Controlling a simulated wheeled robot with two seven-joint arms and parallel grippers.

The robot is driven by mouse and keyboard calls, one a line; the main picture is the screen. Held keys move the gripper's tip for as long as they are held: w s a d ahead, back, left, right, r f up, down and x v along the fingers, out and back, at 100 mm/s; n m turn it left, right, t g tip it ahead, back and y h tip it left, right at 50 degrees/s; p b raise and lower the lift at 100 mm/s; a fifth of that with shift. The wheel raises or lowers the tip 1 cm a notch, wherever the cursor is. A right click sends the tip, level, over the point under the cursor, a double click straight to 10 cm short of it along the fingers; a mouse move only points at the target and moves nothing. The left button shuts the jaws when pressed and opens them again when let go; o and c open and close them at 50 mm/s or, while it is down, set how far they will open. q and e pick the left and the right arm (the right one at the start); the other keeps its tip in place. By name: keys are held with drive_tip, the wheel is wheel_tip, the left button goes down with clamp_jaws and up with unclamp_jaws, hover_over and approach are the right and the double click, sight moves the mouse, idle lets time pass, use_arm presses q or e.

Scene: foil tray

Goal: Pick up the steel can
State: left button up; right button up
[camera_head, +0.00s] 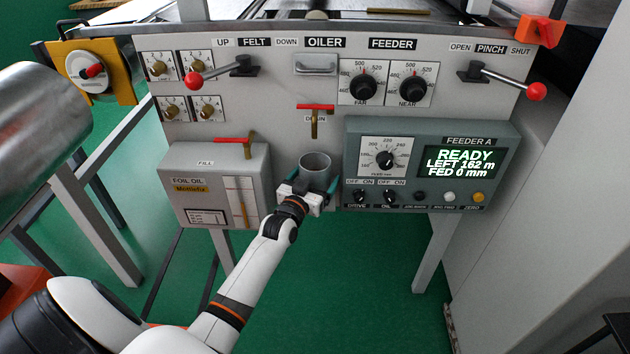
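The steel can (315,162) is a grey, open-topped cylinder, upright below the drain tap at the middle of the panel. My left gripper (312,183) reaches it from the front and below. Its two teal fingers are on either side of the can, close to its wall. Whether they press on the can or stand slightly apart cannot be seen. The can's lower part and what it rests on are hidden by the gripper. My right gripper is not in view.
The red-handled drain tap (315,120) is just above the can. The grey foil oil tank (210,187) is to the left, the feeder box (430,165) close on the right. Red-knobbed levers (194,80) stick out above. Below the panel is open green floor (345,285).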

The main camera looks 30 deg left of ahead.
use_arm(q)
drive_tip(key=c, duration=1.2)
drive_tip(key=shift+r, duration=0.1)
drive_tip(key=shift+c, duration=1)
drive_tip(key=shift+r, duration=0.1)
